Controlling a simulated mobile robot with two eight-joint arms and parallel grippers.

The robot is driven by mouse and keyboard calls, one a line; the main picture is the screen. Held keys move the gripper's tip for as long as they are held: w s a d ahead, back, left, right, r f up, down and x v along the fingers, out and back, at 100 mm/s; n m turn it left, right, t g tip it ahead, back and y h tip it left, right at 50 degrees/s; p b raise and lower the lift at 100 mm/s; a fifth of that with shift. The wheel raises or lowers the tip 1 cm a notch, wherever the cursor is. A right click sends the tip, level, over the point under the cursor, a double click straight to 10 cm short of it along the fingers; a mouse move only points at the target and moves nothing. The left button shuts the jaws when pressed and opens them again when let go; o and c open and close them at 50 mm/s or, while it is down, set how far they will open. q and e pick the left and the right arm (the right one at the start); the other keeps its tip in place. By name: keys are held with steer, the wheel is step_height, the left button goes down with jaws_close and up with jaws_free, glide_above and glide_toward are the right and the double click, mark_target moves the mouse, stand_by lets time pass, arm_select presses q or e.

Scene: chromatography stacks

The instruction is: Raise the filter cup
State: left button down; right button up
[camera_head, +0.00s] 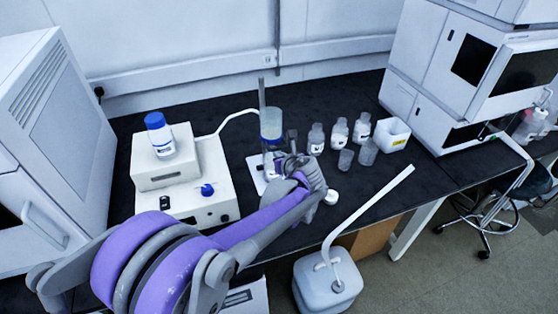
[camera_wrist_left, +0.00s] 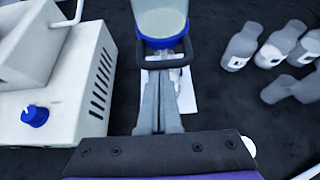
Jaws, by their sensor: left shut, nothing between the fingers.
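The filter cup (camera_head: 271,124) is a translucent cup with a pale filling and a blue band at its bottom. It stands upright beside a thin upright rod (camera_head: 262,92) over a white base (camera_head: 256,176). My left gripper (camera_head: 284,157) is just in front of and below the cup, partly hiding what is under it. In the left wrist view, the cup (camera_wrist_left: 160,20) is at the top, cut off by the frame. The left fingers (camera_wrist_left: 163,75) are together and empty, pointing at a dark loop below the blue band. I cannot tell whether they touch it. My right gripper is not in view.
A white device (camera_head: 185,190) carrying a blue-capped bottle (camera_head: 159,136) stands left of the cup. Several small bottles (camera_head: 340,133) and a white bin (camera_head: 392,134) stand to the right. A white canister (camera_head: 327,284) with a long tube stands at the front.

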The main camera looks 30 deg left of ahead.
arm_select(q)
steer(key=shift+r, duration=0.25)
step_height(320, 180, down, 4)
steer(key=b, duration=0.3)
steer(key=v, duration=1)
steer(key=shift+s+d, duration=0.3)
steer(key=shift+d, duration=0.05)
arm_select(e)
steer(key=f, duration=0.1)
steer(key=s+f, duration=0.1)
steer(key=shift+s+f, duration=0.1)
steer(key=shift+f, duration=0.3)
